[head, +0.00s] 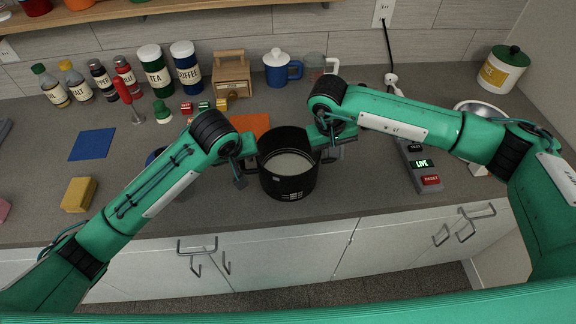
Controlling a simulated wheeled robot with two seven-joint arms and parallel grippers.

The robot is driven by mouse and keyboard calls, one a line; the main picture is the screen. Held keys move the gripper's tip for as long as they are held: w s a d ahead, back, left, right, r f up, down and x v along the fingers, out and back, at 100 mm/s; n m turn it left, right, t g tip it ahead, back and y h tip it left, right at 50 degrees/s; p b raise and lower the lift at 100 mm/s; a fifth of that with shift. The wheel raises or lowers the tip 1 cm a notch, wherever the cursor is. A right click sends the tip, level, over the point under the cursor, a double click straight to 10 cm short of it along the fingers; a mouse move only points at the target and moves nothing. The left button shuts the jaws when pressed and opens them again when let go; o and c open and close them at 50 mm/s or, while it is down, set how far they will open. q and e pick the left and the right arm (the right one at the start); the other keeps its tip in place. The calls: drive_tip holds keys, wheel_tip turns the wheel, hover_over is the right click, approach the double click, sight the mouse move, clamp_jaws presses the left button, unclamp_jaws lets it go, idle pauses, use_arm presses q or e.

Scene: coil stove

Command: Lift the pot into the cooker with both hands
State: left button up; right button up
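The black pot (287,180) is upright at the middle of the head view, with pale contents inside and small white markings on its front. My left gripper (243,168) is at the pot's left side, by its handle. My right gripper (328,143) is at the pot's upper right side and covers the handle there. Both grippers are too small and too covered to tell whether they are open or shut on the handles. I cannot tell whether the pot touches the counter. I cannot clearly make out the cooker.
A grey control box (421,172) with a green LIVE display and red button stands right of the pot. An orange mat (250,124) lies behind. A yellow sponge (78,194) and blue mat (92,145) lie left. Jars and bottles line the back wall.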

use_arm(q)
drive_tip(key=shift+c, duration=0.2)
use_arm(e)
drive_tip(key=shift+c, duration=0.2)
use_arm(q)
clamp_jaws()
use_arm(e)
clamp_jaws()
use_arm(q)
drive_tip(key=shift+w+r, duration=0.1)
drive_tip(key=shift+r, duration=0.05)
use_arm(e)
drive_tip(key=shift+w+r, duration=0.1)
drive_tip(key=shift+r, duration=0.05)
